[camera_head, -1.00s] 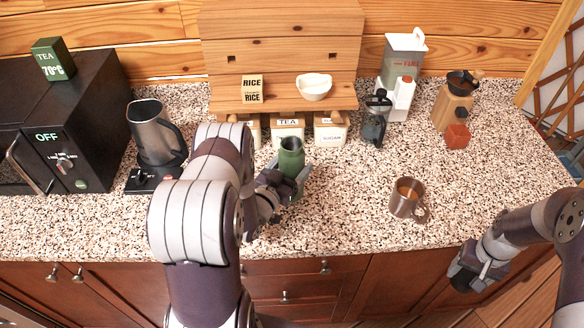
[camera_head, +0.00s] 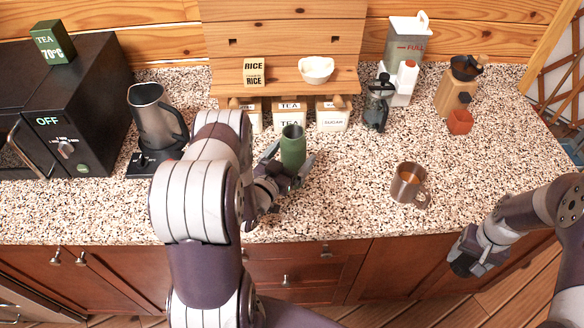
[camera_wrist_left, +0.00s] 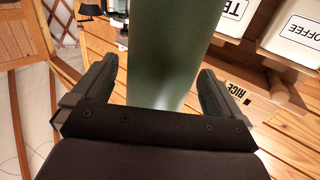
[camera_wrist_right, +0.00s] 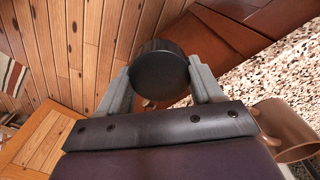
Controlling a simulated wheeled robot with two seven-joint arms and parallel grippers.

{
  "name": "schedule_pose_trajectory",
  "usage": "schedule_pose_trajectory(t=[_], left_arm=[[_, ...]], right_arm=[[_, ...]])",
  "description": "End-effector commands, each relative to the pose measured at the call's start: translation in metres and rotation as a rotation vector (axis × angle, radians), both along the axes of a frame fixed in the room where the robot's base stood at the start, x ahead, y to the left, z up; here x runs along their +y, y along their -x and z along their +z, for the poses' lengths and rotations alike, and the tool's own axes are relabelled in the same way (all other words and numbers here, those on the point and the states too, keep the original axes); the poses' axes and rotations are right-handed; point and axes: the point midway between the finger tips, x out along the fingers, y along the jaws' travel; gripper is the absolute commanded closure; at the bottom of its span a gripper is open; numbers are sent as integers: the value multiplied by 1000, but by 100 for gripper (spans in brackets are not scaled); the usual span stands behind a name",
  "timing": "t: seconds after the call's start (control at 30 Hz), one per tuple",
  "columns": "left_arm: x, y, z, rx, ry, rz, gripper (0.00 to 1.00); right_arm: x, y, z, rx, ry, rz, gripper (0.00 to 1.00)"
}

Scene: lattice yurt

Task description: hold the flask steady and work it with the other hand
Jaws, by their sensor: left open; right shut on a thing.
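The green flask (camera_head: 293,150) stands upright on the speckled counter, its round top showing no lid. My left gripper (camera_head: 287,172) is open, with one finger on each side of the flask. In the left wrist view the flask body (camera_wrist_left: 165,55) rises between the two parted fingers; its lower part is hidden by the gripper. My right gripper (camera_head: 468,264) is in front of the counter edge at the right, well apart from the flask. In the right wrist view it is shut on a dark round cap-like piece (camera_wrist_right: 160,72).
A metal mug (camera_head: 408,186) with brown liquid stands right of the flask. Labelled canisters (camera_head: 290,113) stand under the wooden shelf behind it. A jug on a dark base (camera_head: 157,125) and a black oven (camera_head: 85,110) are at the left. Counter between flask and mug is clear.

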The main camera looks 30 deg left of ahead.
Motion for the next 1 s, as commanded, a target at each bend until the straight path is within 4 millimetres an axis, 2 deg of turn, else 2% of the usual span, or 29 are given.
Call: schedule_pose_trajectory(t=[0.03, 0.3, 0.43, 0.63, 1.0], left_arm=[[1, 10, -4, 1, 1, 3, 0], [5, 72, -4, 1, 0, 6, 0], [5, 93, -3, 1, 0, 5, 0], [4, 107, -1, -1, -1, 1, 0], [4, 106, -1, 6, -3, -2, 0]], right_arm=[[0, 0, -7, 1, 0, 0, 63], [0, 0, -22, 0, 0, 0, 63], [0, 0, -26, 0, 0, 0, 63], [0, 0, -28, 0, 0, 0, 63], [0, 0, -28, 0, 0, 0, 63]])
